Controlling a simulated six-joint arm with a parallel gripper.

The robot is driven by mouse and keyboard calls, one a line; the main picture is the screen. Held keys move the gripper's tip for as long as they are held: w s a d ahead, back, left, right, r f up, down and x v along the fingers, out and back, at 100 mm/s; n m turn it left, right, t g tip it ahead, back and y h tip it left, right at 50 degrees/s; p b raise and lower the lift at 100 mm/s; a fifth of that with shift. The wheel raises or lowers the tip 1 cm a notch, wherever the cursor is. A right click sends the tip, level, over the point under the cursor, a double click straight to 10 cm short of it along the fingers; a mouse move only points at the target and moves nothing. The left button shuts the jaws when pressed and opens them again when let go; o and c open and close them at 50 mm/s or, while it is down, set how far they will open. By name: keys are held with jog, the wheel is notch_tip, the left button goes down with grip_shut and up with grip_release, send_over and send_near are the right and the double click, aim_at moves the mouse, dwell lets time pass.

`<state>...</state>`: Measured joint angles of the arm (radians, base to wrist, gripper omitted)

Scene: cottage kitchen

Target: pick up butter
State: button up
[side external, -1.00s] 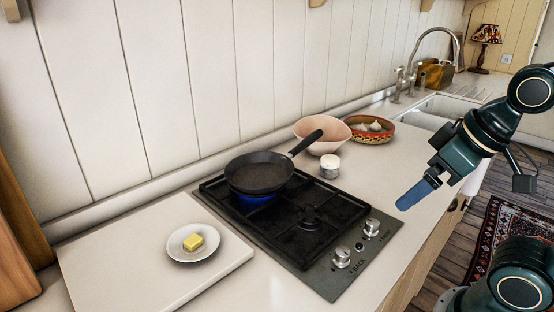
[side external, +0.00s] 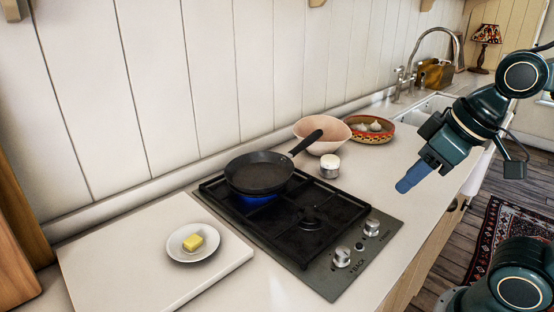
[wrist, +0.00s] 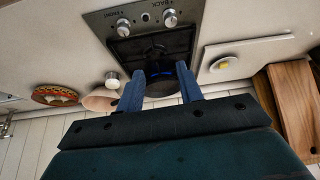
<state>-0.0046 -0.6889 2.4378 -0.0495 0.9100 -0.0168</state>
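The butter (side external: 194,242) is a small yellow block on a white plate (side external: 190,256), which stands on a pale board (side external: 118,262) at the left in the side view. In the wrist view the butter (wrist: 224,65) is small and lies to the right of my fingers. My gripper (side external: 405,186) is high at the right in the side view, beyond the stove and well away from the butter. The wrist view shows the two blue fingers of my gripper (wrist: 160,80) apart with nothing held between them.
A black pan (side external: 259,172) sits on a lit burner of the stove (side external: 318,228), its handle towards the back right. Behind are a white jar (side external: 330,166), a pink bowl (side external: 313,133) and a patterned bowl with garlic (side external: 371,136). Wooden boards (wrist: 292,100) stand by the wall.

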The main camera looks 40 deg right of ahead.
jog(key=w+a+r+n+g+y, duration=0.1)
jog(key=w+a+r+n+y, duration=0.15)
jog(key=w+a+n, duration=0.55)
jog(key=w+a+r+n+g+y, duration=0.1)
jog(key=w+a+r+g, duration=0.2)
jog(key=w, duration=0.9)
jog(key=w+a+f+n+g, duration=0.1)
jog(key=w+a+f+n, duration=0.2)
jog(key=w+f+n, duration=0.2)
jog(key=w+a+f+n+g, duration=0.1)
jog(key=w+a+f+n, duration=0.3)
jog(key=w, duration=0.4)
notch_tip(320, 180, down, 2)
jog(key=shift+a+f+n+y, duration=0.1)
jog(key=shift+a+n+y, duration=0.2)
jog(key=shift+n, duration=0.3)
jog(key=shift+w+a+f, duration=0.1)
send_near(193, 242)
jog(key=shift+w+a+f, duration=0.1)
jog(key=shift+w+f, duration=0.05)
jog(key=shift+f, duration=0.55)
jog(key=shift+w+a+f, duration=0.1)
jog(key=shift+w+f, duration=0.1)
jog(key=shift+f, duration=0.45)
jog(key=shift+f, duration=0.1)
